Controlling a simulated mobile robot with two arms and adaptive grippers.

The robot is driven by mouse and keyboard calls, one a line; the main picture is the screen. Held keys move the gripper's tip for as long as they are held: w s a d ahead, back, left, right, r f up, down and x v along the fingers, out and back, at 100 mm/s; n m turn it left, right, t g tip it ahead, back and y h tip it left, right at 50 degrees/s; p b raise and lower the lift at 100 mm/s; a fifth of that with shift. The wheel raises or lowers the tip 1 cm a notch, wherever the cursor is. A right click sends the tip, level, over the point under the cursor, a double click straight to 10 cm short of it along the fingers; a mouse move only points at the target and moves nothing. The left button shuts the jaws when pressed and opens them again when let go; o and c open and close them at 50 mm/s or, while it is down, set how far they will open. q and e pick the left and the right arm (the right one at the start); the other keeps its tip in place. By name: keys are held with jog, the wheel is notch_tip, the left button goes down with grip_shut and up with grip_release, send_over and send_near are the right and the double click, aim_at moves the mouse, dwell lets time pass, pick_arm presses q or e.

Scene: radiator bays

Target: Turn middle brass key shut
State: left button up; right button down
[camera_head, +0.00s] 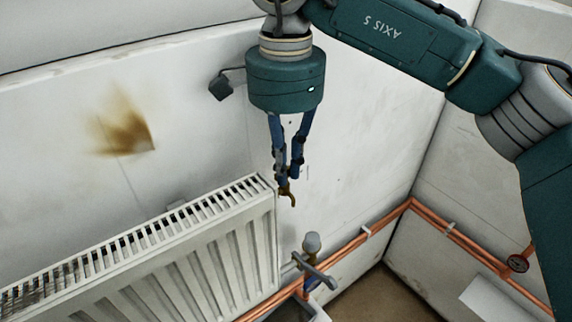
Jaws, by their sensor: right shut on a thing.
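My right gripper (287,176) reaches down from the top with its blue fingers shut on a small brass key (290,196). The key sticks out below the fingertips, beside the upper right end of the white radiator (262,240). I cannot tell whether the key sits on a fitting there or is free of the radiator. The fingers hide the upper part of the key. My left gripper is not in view.
A valve with a grey bar handle (318,272) and a grey cap (311,242) stands at the radiator's lower right. The wall has a brown stain (124,129).

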dwell(0.4)
jog(key=c, duration=2.1)
grip_release()
notch_tip(320, 180, up, 12)
jog(key=shift+r, duration=0.1)
